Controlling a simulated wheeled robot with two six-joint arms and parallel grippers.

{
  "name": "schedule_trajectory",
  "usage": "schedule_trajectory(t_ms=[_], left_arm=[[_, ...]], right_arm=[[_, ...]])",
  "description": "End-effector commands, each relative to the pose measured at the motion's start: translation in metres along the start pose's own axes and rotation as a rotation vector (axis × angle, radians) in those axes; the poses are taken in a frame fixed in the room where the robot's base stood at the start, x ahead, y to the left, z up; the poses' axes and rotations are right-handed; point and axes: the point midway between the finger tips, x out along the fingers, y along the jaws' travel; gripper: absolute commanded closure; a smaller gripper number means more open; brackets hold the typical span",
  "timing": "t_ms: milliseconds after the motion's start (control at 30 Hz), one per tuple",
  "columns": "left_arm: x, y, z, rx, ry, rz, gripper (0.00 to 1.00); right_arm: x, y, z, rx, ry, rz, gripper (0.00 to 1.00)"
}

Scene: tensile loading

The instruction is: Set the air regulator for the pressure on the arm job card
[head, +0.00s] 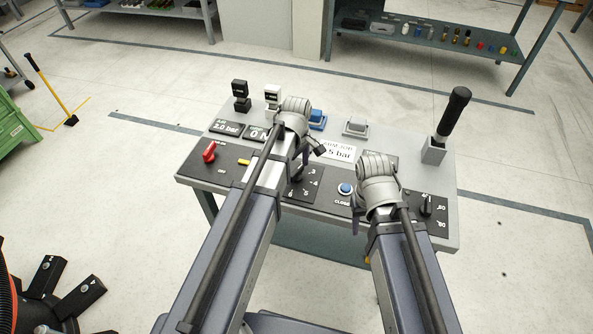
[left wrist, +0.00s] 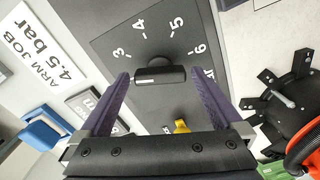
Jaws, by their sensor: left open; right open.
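The air regulator is a black bar knob (left wrist: 160,76) on a dark dial plate marked 3, 4, 5 and 6 in the left wrist view. Its white mark is at its left end, below the 3. My left gripper (left wrist: 160,88) is open, one finger on each side of the knob; I cannot tell whether they touch it. In the head view my left gripper (head: 311,159) partly covers the knob. The arm job card (left wrist: 38,55) reads 4.5 bar and also shows in the head view (head: 338,153). The air display (head: 228,128) reads 2.0 bar. My right gripper (head: 356,216) is open over the panel's right half.
The panel holds a red switch (head: 208,152) at left, a blue button (head: 345,188), another dial (head: 427,205) and a tall black-handled lever (head: 455,112) at right. A blue block (head: 317,119) and a grey block (head: 355,127) stand at the back. Shelves (head: 420,45) are beyond.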

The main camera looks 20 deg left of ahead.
Motion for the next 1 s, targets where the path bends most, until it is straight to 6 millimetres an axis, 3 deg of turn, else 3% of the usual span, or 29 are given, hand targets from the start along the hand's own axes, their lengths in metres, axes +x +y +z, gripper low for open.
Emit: schedule_trajectory(t_ms=[133, 800, 1000], left_arm=[[-0.0009, 0.0000, 0.0000, 0.000, 0.000, 0.000, 0.00], [-0.0008, 0.0000, 0.0000, 0.000, 0.000, 0.000, 0.75], [-0.0008, 0.0000, 0.0000, 0.015, 0.000, 0.000, 0.76]], right_arm=[[-0.0009, 0.0001, 0.0001, 0.000, 0.000, 0.000, 0.50], [-0.0008, 0.0001, 0.0000, 0.000, 0.000, 0.000, 0.50], [-0.0007, 0.0001, 0.0001, 0.000, 0.000, 0.000, 0.50]])
